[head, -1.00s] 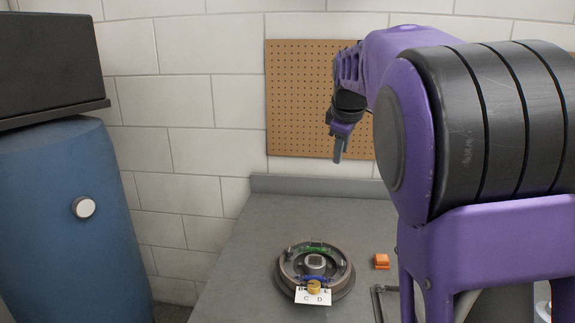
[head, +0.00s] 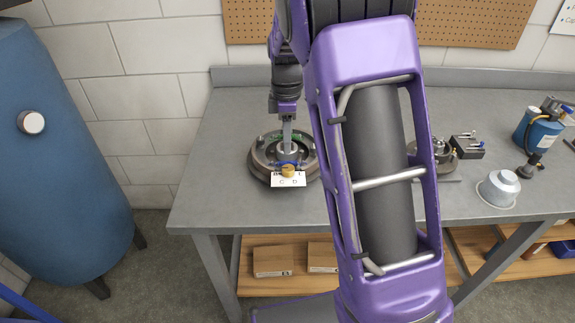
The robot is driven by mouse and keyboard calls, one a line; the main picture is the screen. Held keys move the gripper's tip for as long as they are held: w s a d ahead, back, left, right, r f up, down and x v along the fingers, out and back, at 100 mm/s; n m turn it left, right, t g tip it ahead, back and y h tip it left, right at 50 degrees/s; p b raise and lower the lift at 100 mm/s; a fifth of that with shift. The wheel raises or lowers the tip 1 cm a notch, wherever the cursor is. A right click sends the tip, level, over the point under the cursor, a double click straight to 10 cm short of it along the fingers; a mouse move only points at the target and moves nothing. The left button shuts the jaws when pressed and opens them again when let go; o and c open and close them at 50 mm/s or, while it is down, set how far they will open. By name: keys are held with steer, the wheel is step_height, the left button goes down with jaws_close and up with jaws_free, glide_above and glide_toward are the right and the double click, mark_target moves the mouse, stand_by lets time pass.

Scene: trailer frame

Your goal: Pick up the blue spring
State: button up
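The blue spring (head: 280,163) shows as a small strip of blue in the front part of the round brake assembly (head: 257,163) on the grey workbench. It lies just behind a brass-coloured cylinder (head: 288,171) and a white lettered card (head: 289,181). My gripper (head: 287,146) points down over the middle of the brake assembly, a little behind the blue spring in the picture. Its fingers look like one narrow grey shape, so I cannot tell their opening or whether they touch anything. A bit of green (head: 272,138) shows at the back of the assembly.
My arm covers the middle of the bench (head: 215,190). To the right are another round part (head: 425,160), a dark block with pins (head: 467,148), a silver cup-shaped part (head: 498,189) and a blue canister (head: 538,133). The bench left of the brake assembly is clear.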

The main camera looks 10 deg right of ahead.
mark_target(288, 162)
steer(key=shift+w+d+f+b, duration=0.1)
steer(key=shift+f+b, duration=0.05)
steer(key=shift+f, duration=1.45)
steer(key=shift+w+d+f+b, duration=0.1)
steer(key=shift+f+b, duration=0.05)
steer(key=shift+f, duration=1.4)
jaws_close()
steer(key=shift+r, duration=0.1)
